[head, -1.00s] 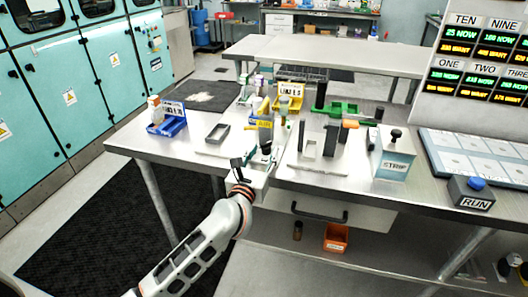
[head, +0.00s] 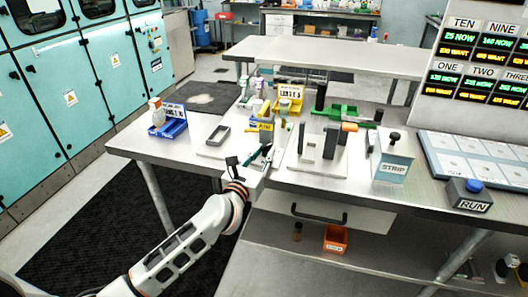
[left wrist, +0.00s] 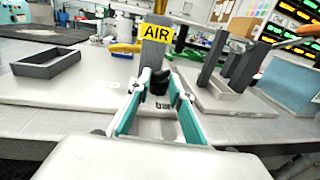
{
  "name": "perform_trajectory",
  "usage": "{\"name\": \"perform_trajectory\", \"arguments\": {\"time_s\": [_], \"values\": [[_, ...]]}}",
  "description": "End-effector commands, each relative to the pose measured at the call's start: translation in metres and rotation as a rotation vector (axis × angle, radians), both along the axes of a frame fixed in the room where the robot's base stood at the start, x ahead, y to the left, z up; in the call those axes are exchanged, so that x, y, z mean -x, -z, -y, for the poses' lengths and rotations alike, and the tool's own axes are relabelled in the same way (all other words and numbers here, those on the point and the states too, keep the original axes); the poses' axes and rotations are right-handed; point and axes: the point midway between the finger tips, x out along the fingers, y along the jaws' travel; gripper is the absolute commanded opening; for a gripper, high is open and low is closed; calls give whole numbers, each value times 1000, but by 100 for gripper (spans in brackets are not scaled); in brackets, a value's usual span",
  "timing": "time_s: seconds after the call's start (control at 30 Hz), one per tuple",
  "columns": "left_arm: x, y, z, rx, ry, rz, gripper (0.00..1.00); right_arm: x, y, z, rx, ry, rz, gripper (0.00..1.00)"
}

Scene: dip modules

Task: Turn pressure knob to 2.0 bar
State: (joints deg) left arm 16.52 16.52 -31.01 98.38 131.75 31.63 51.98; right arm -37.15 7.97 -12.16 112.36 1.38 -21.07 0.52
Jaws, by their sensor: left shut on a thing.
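The black pressure knob (left wrist: 158,82) sits between the teal-lined fingers of my left gripper (left wrist: 158,86) in the left wrist view, in front of a grey post with a yellow AIR sign (left wrist: 156,33). The gripper is shut on the knob. In the head view my left gripper (head: 258,158) is at the table's front edge, below the AIR sign (head: 265,125), and mostly hides the knob. My right gripper is not in view.
A grey open frame (head: 218,135) stands left of the gripper. Grey upright blocks (head: 329,141) on a pale plate stand to the right, then the STRIP box (head: 393,163) and the RUN button box (head: 469,194). A blue bin (head: 172,128) is at the far left.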

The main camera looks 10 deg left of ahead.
Motion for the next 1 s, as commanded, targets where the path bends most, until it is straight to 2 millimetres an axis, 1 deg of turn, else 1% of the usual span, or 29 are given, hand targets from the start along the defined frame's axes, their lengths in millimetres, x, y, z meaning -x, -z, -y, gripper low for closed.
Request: {"name": "perform_trajectory", "arguments": {"time_s": [0.03,0.1,0.47,0.5,0.53,0.87,1.0], "values": [[-1,-3,-2,-5,18,2,0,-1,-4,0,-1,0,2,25],[-1,-2,-2,-5,37,1,0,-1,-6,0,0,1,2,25],[0,0,-1,1,50,0,0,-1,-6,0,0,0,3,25],[0,0,-1,1,50,-1,30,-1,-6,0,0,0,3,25],[0,0,-1,1,50,-1,37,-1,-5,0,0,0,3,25],[0,0,-1,1,50,-1,37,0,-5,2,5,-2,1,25],[9,1,-4,0,50,-1,37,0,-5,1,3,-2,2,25]]}}
